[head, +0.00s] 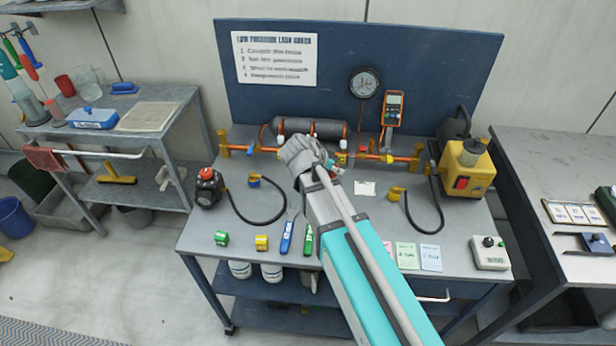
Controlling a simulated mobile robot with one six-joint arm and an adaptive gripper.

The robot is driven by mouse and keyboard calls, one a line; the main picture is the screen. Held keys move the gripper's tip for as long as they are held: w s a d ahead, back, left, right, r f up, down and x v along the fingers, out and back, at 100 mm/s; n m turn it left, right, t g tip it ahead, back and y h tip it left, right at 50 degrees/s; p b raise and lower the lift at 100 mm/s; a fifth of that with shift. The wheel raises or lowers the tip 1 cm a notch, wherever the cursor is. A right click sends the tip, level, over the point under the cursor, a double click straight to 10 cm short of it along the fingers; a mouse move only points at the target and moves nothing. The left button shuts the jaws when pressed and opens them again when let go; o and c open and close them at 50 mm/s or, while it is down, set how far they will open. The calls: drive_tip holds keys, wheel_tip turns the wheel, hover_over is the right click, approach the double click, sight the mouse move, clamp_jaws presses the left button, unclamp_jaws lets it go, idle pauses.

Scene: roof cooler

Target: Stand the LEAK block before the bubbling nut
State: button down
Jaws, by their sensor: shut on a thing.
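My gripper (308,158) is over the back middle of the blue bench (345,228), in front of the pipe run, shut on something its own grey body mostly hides. I cannot make out a LEAK label on any block. A green block (221,238) and a yellow block (262,243) stand at the bench's front left. The orange pipe run (372,156) with brass fittings crosses the back of the bench, partly behind my gripper. I cannot tell which nut bubbles.
A grey cylinder (290,126), a round gauge (364,83) and an orange meter (393,108) are at the back. Black hoses curve on both sides. A yellow pump (466,168) stands right, a black-and-red bottle (208,187) left. Blue (287,236) and green tools lie in front.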

drive_tip(key=w+a+f+b, duration=0.2)
drive_tip(key=w, duration=0.1)
drive_tip(key=w+a+f+b, duration=0.2)
drive_tip(key=w+f+b, duration=0.1)
drive_tip(key=w, duration=0.1)
drive_tip(key=w+a+f+b, duration=0.2)
drive_tip(key=w+f+b, duration=0.1)
drive_tip(key=shift+w+a+f, duration=0.1)
drive_tip(key=shift+w+f, duration=0.15)
drive_tip(key=shift+w, duration=0.15)
drive_tip(key=shift+w+a+f+b, duration=0.2)
drive_tip(key=shift+w+f+b, duration=0.1)
drive_tip(key=shift+b, duration=0.2)
drive_tip(key=shift+f, duration=0.1)
drive_tip(key=shift+w+a+f+b, duration=0.2)
drive_tip(key=shift+w+f+b, duration=0.25)
drive_tip(key=shift+b, duration=0.2)
drive_tip(key=shift+s+f+b, duration=0.1)
drive_tip(key=shift+f+b, duration=1.3)
drive_tip(key=shift+f, duration=0.05)
